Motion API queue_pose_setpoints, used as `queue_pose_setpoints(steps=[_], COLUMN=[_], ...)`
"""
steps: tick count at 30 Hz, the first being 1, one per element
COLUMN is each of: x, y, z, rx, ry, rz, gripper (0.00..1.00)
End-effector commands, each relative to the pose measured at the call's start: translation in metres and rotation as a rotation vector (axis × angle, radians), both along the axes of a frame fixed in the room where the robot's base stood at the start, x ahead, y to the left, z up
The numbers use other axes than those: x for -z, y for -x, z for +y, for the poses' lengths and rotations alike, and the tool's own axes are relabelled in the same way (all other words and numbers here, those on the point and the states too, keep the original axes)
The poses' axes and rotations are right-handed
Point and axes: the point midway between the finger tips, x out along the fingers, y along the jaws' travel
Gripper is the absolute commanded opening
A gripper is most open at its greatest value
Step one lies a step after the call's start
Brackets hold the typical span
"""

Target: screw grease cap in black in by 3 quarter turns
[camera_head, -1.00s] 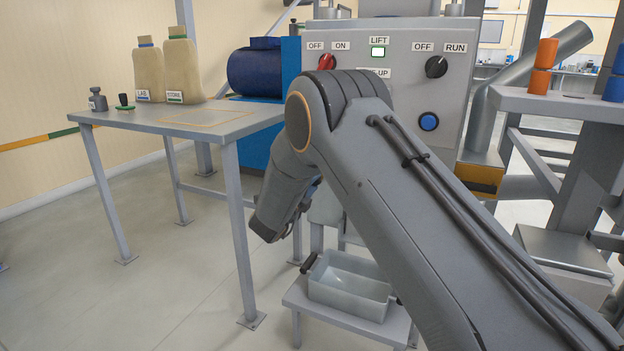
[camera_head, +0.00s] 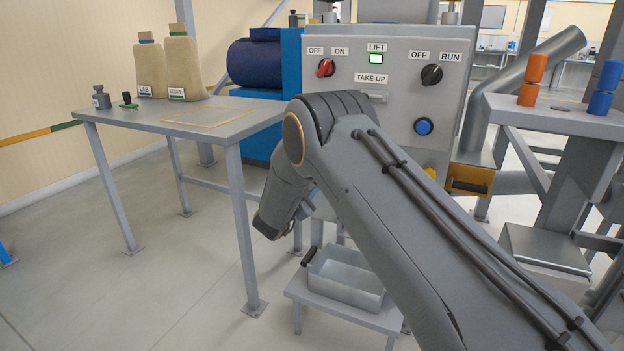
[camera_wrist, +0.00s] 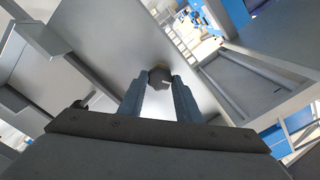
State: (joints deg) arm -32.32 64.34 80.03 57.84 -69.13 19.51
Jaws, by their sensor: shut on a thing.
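The grease cap (camera_wrist: 159,78) shows in the wrist view as a small dark, faceted knob with a pale mark and a brownish edge behind it. It sits against a flat grey surface. My gripper (camera_wrist: 159,88) has its two blue-grey fingers on either side of the cap and is shut on it. How deep the cap sits in its hole cannot be seen.
The grey control panel (camera_head: 398,88) has a red knob (camera_head: 326,67), a black knob (camera_head: 431,75) and a blue button (camera_head: 423,126). A tray (camera_head: 346,277) stands low beside my arm. Orange and blue cylinders stand on the right ledge.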

Motion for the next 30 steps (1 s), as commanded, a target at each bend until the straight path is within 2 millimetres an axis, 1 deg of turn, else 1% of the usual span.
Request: queue_pose_setpoints(steps=[30], x=[-0.0006], y=[-0.0001], z=[0.0042], rx=[-0.004], ry=[0.906], rz=[0.329], gripper=[0.08])
